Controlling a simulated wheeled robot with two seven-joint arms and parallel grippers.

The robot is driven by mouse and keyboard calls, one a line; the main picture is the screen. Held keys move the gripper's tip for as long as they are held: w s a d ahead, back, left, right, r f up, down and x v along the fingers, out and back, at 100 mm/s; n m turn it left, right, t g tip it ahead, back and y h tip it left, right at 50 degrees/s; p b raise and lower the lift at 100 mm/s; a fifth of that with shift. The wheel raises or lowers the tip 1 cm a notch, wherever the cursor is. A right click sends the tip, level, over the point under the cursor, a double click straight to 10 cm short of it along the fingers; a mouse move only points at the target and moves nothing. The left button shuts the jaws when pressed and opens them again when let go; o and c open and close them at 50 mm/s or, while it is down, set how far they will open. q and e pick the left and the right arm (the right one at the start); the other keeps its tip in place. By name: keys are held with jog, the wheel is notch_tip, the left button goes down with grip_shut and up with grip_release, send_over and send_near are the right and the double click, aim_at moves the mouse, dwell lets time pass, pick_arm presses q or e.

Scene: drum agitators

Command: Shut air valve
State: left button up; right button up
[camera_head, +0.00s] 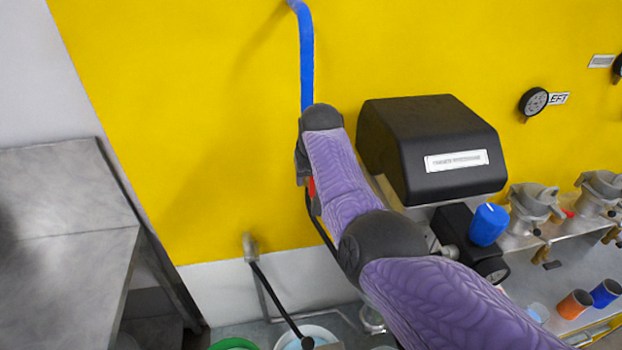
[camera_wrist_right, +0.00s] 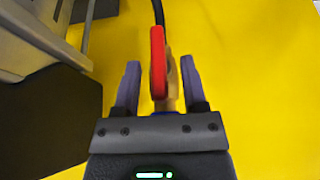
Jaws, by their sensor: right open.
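The air valve's red handle (camera_wrist_right: 158,62) stands between the two fingers of my right gripper (camera_wrist_right: 160,85) in the right wrist view. A brass-coloured valve body (camera_wrist_right: 172,80) shows just behind it. The fingers are spread, with a gap on each side of the handle. In the head view my right arm covers most of the valve; a small piece of the red handle (camera_head: 312,188) shows at the arm's left edge. A blue pipe (camera_head: 307,60) comes down the yellow wall to that spot. My left gripper is not in view.
A black box-shaped housing (camera_head: 425,140) stands close to the right of my right arm. A blue knob (camera_head: 488,224) sits below it. A grey metal bench (camera_head: 65,220) is at left. The yellow wall (camera_head: 190,100) between them is mostly clear. A black hose (camera_wrist_right: 158,12) runs from the valve.

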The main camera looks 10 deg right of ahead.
jog(key=shift+w+f, duration=0.15)
jog(key=shift+f, duration=0.25)
jog(key=shift+c, duration=0.3)
grip_shut()
